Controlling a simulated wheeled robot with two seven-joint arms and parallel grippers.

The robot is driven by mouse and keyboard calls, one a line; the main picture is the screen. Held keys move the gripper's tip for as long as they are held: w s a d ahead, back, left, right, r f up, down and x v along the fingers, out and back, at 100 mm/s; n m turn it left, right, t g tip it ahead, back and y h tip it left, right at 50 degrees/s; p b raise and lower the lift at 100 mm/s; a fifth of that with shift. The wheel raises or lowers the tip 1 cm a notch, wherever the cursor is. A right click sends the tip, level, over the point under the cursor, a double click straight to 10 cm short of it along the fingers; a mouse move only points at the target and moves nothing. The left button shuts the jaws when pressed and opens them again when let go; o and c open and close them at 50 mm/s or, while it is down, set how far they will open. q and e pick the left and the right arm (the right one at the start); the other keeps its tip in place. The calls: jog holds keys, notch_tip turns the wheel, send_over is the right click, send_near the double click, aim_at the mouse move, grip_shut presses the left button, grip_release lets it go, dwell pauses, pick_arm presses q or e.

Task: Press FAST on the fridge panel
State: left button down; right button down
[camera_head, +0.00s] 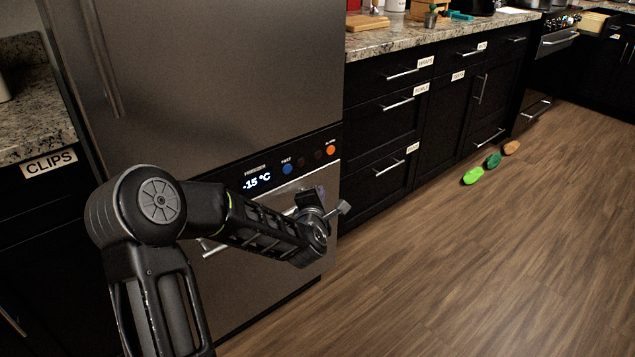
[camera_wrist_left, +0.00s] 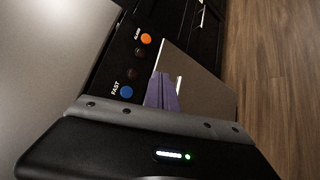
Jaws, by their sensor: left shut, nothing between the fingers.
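The fridge panel (camera_head: 250,182) is a black strip reading "FREEZER -15 °C". Its blue FAST button (camera_head: 287,169) shows left of two dark buttons and the orange ALARM button (camera_head: 331,150). In the left wrist view, the FAST button (camera_wrist_left: 126,91) is near the gripper's edge, and the ALARM button (camera_wrist_left: 146,39) is farther up. My left gripper (camera_head: 319,191) is in front of the fridge, below and right of FAST. Its purplish fingers (camera_wrist_left: 161,92) are shut and empty, and appear apart from the button. My right gripper is not in view.
The lower fridge drawer has a bar handle (camera_head: 213,248), partly behind my left arm. Black cabinets (camera_head: 385,140) with handles stand right of the fridge. Green (camera_head: 473,176), teal (camera_head: 494,160) and brown (camera_head: 511,148) objects lie on the otherwise clear wood floor.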

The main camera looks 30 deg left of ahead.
aim_at(287, 169)
pick_arm(q)
jog(key=shift+a+r+n, duration=0.2)
jog(key=shift+a+n, duration=0.25)
jog(key=shift+n, duration=0.75)
jog(key=shift+w+a, duration=0.4)
jog(key=shift+a, duration=1)
jog(key=shift+w+a, duration=0.4)
jog(key=shift+a, duration=1)
jog(key=shift+w+a, duration=0.4)
jog(key=shift+a, duration=1)
jog(key=shift+a, duration=0.1)
jog(key=shift+w+a+b, duration=0.1)
jog(key=shift+a+b, duration=0.2)
